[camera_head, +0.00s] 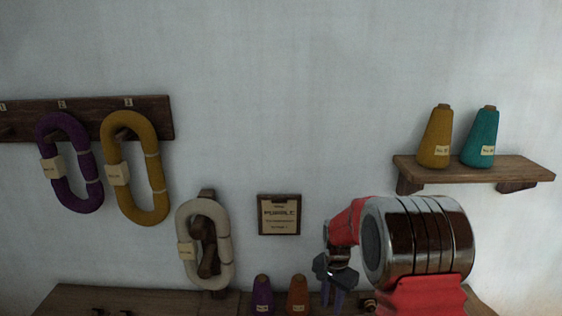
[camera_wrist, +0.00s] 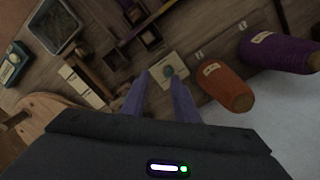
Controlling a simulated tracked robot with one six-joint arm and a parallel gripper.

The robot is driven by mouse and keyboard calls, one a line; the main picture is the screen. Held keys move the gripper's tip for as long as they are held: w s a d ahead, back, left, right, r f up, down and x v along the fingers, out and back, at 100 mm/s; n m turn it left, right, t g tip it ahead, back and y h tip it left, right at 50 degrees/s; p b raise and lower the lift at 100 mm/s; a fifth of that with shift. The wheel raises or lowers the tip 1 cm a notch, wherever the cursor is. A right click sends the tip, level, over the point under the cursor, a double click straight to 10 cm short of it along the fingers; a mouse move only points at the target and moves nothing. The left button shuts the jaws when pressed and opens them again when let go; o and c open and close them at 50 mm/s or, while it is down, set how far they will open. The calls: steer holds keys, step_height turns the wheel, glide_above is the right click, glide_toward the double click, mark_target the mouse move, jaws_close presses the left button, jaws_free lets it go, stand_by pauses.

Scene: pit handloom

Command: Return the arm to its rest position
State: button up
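My gripper (camera_head: 332,298) hangs at the end of my red and silver arm in the lower right of the head view, pointing down above the wooden bench top (camera_head: 110,298). In the wrist view my gripper (camera_wrist: 160,77) shows two purple fingers apart, with a pale card bearing a round mark (camera_wrist: 169,72) seen beyond the gap. Nothing is held between the fingers. An orange yarn cone (camera_head: 298,294) and a purple yarn cone (camera_head: 262,294) stand left of the gripper in the head view. In the wrist view the orange cone (camera_wrist: 227,88) is right of the fingers.
A wall shelf (camera_head: 475,170) carries a mustard cone (camera_head: 435,138) and a teal cone (camera_head: 481,138), above and right of my arm. Purple (camera_head: 48,136), mustard (camera_head: 108,145) and cream (camera_head: 188,222) skeins hang at left. A framed sign (camera_head: 279,214) is on the wall. A dark tray (camera_wrist: 57,26) lies below.

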steer(key=s+r+n+t, duration=0.6)
steer(key=s+r+n, duration=0.3)
steer(key=s+r, duration=1.7)
steer(key=shift+s+d, duration=0.2)
steer(key=shift+s, duration=1.25)
